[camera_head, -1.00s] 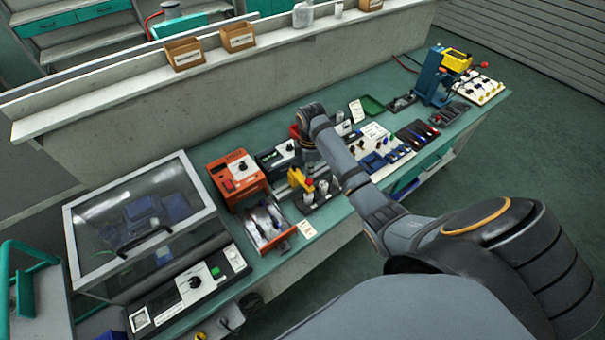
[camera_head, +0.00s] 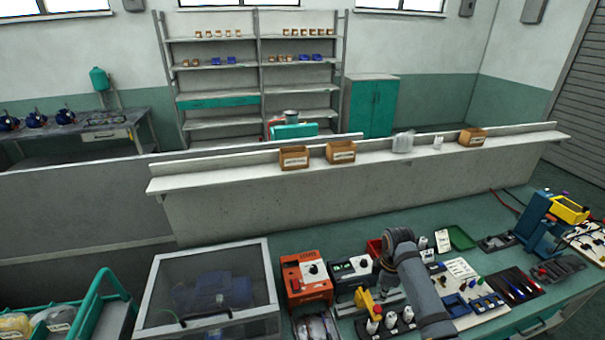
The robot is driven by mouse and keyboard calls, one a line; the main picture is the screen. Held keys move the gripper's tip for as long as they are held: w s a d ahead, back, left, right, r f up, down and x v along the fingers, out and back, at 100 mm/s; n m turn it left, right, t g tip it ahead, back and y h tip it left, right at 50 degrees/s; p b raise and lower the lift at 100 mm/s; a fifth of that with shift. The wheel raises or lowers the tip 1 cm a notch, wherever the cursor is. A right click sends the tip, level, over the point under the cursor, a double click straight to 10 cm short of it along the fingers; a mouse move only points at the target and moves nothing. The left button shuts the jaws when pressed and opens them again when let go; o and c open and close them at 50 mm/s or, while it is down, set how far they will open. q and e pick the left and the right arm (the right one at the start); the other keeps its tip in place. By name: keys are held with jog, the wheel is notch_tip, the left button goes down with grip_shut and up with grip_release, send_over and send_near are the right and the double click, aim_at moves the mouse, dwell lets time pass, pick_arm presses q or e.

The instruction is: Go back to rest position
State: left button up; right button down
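My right arm reaches over the green workbench (camera_head: 345,238) from the bottom right of the head view. Its wrist is bent downward, and the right gripper (camera_head: 386,285) is mostly hidden below and behind it. I cannot tell whether its fingers are open or shut, or whether they hold anything. The gripper is near a yellow device with a red part (camera_head: 367,303) and a black holder with white-topped pieces (camera_head: 390,321). My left arm and gripper are not in view.
An orange box device (camera_head: 306,279) and a black-and-white instrument (camera_head: 351,271) stand left of my wrist. A clear-lidded case (camera_head: 207,291) is further left. Trays and a blue-yellow press (camera_head: 546,222) stand right. A ledge with cardboard boxes (camera_head: 294,158) runs behind.

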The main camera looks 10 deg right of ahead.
jog(key=s+a+r+m+t, duration=0.1)
jog(key=s+a+m, duration=0.25)
jog(key=s, duration=0.35)
jog(key=s+a+r+m+t, duration=0.1)
jog(key=s+a+m, duration=0.1)
jog(key=s+m, duration=0.3)
jog(key=s+a+r+m+t, duration=0.1)
jog(key=s+a+m+t, duration=0.15)
jog(key=s, duration=0.55)
notch_tip(320, 180, down, 31)
jog(key=s+d+m+g+h+b, duration=0.1)
jog(key=s+d+g+b, duration=0.15)
jog(key=b, duration=0.45)
jog(key=s+f+b, duration=0.2)
jog(key=s+f, duration=0.7)
jog(key=f, duration=0.3)
jog(key=s+d+f+b, duration=0.1)
jog(key=s+f+b, duration=0.2)
jog(key=s+f, duration=0.6)
notch_tip(320, 180, down, 3)
jog(key=shift+s+d+r+g, duration=0.1)
jog(key=shift+s+d+g, duration=0.2)
jog(key=shift+g, duration=0.1)
